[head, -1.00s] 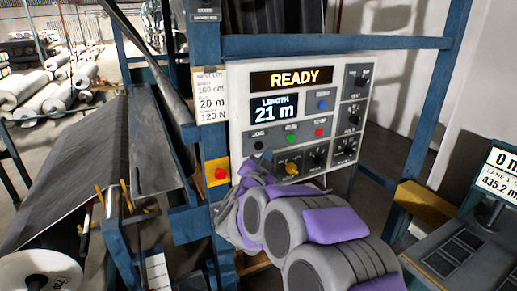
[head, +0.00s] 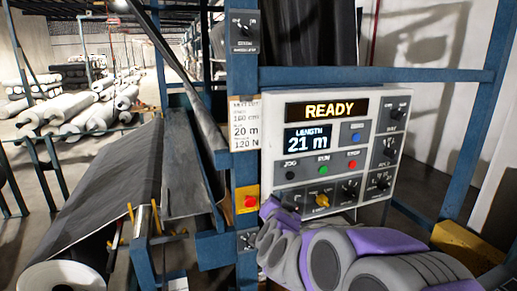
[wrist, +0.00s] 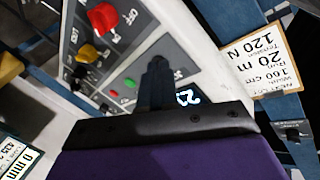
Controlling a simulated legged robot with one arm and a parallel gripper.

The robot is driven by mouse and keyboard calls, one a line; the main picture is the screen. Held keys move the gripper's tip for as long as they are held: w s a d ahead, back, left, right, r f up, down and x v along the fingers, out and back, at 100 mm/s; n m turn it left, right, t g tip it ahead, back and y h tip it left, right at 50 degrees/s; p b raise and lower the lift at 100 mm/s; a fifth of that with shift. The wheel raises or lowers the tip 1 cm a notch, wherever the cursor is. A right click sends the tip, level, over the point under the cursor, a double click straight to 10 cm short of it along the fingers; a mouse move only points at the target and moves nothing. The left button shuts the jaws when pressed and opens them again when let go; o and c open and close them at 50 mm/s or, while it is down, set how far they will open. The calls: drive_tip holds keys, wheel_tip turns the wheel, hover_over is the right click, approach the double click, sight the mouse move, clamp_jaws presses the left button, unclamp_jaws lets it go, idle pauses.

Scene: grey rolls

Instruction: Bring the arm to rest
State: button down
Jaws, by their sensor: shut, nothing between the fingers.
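My arm (head: 345,258), grey with purple covers, reaches in from the lower right in the head view. It is folded low in front of the control panel. My gripper (head: 287,212) is by the panel's lower left corner and small there. In the wrist view my gripper's dark fingers (wrist: 157,78) are together, with nothing between them. They point toward the panel face, which appears upside down; I cannot tell the gap to it. The control panel (head: 278,165) reads READY and LENGTH 21 m. My arm hides part of its lower edge.
A red stop button on a yellow box (head: 247,200) and a lot card (head: 244,130) sit left of the panel on a blue frame post (head: 241,80). Dark sheet (head: 110,185) runs to a roll (head: 62,277) at left. A yellow block (head: 465,245) is at right.

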drive_tip(key=s+a+f+n+g+y, duration=0.2)
drive_tip(key=s+f+n+g+y, duration=0.15)
drive_tip(key=s, duration=0.55)
drive_tip(key=s+a+f+n+g+y, duration=0.25)
drive_tip(key=s+f+g, duration=0.2)
drive_tip(key=s, duration=0.45)
drive_tip(key=s+d+f+g+h, duration=0.1)
drive_tip(key=s+d+g, duration=0.2)
drive_tip(key=s, duration=0.7)
drive_tip(key=s+d+f+n+g+h, duration=0.1)
drive_tip(key=s+d+g, duration=0.3)
drive_tip(key=s, duration=0.6)
drive_tip(key=s+d+f+n+g+h, duration=0.1)
drive_tip(key=s+d+f+g+h, duration=0.1)
drive_tip(key=s, duration=0.8)
drive_tip(key=shift+s+d+f+g, duration=0.25)
drive_tip(key=shift+d+f+g, duration=0.4)
drive_tip(key=shift+d, duration=0.4)
drive_tip(key=shift+w, duration=0.1)
